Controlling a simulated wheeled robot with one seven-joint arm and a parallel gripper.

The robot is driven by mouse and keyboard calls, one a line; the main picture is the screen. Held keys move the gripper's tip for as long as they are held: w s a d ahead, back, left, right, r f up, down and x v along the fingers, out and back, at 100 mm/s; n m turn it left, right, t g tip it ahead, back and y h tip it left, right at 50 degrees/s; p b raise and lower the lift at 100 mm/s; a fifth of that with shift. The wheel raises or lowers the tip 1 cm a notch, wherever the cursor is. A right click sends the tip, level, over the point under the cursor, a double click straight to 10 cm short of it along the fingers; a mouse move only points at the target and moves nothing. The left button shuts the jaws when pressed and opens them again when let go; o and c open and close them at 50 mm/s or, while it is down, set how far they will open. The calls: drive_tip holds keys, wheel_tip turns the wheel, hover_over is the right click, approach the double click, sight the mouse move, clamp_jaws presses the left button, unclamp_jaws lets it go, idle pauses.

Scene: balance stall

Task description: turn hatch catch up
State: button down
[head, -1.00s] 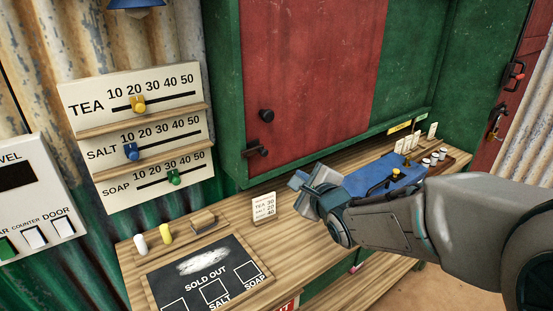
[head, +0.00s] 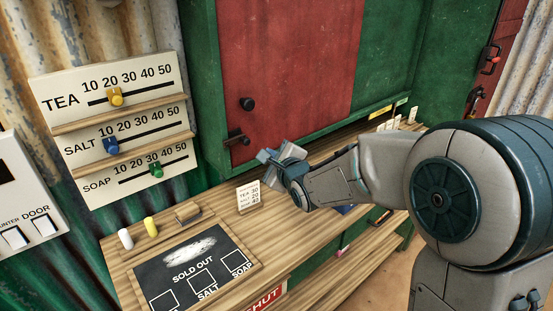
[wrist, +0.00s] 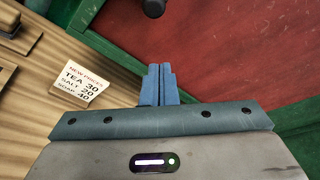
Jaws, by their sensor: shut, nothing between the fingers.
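The red hatch (head: 300,65) is closed in its green frame; it also shows in the wrist view (wrist: 225,55). Its black catch (head: 238,139) lies roughly level at the hatch's lower left corner in the head view. A round black knob (head: 248,104) is above the catch, and a dark knob (wrist: 154,8) shows at the top of the wrist view. My gripper (head: 266,156) is just below and right of the catch, apart from it as far as I can tell. Its blue fingers (wrist: 159,85) are together and empty. The catch is not clear in the wrist view.
A small price card (head: 248,196) stands on the wooden counter (head: 225,225) left of my gripper. A chalkboard (head: 190,262) lies in front. A slider board (head: 115,125) is on the left wall. Several white cards (head: 395,123) stand at the back right.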

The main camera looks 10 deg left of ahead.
sight(237, 142)
drive_tip(key=shift+a+r+p, duration=0.25)
drive_tip(key=shift+a+r, duration=0.05)
drive_tip(key=shift+a, duration=0.35)
drive_tip(key=shift+a+r+p, duration=0.3)
drive_tip(key=shift+a, duration=0.3)
drive_tip(key=shift+a+r+p, duration=0.25)
drive_tip(key=shift+a+r, duration=0.05)
drive_tip(key=shift+a, duration=0.35)
drive_tip(key=shift+w+d+b, duration=0.15)
drive_tip(key=shift+b, duration=0.3)
